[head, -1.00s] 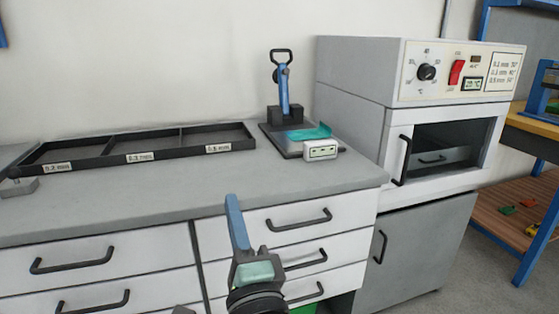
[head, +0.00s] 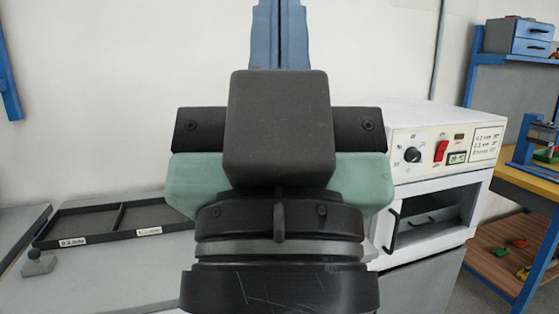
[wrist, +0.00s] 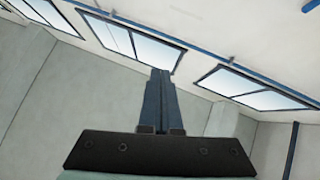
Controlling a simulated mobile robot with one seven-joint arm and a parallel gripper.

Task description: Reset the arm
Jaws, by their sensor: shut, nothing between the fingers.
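My gripper (head: 280,35) is raised close in front of the head camera and fills the middle of that view. Its blue fingers point up and lie together, with nothing between them. In the wrist view, the shut fingers (wrist: 158,100) point toward the upper wall and windows. My wrist and gripper body hide the middle of the bench, including where the lever tool stood.
A black divided tray (head: 100,240) lies on the grey bench (head: 130,275) at left, with a small grey knobbed piece (head: 38,263) beside it. The white oven (head: 430,215) stands at right. Beyond it is a blue-framed workbench (head: 535,185). Windows (wrist: 130,40) show in the wrist view.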

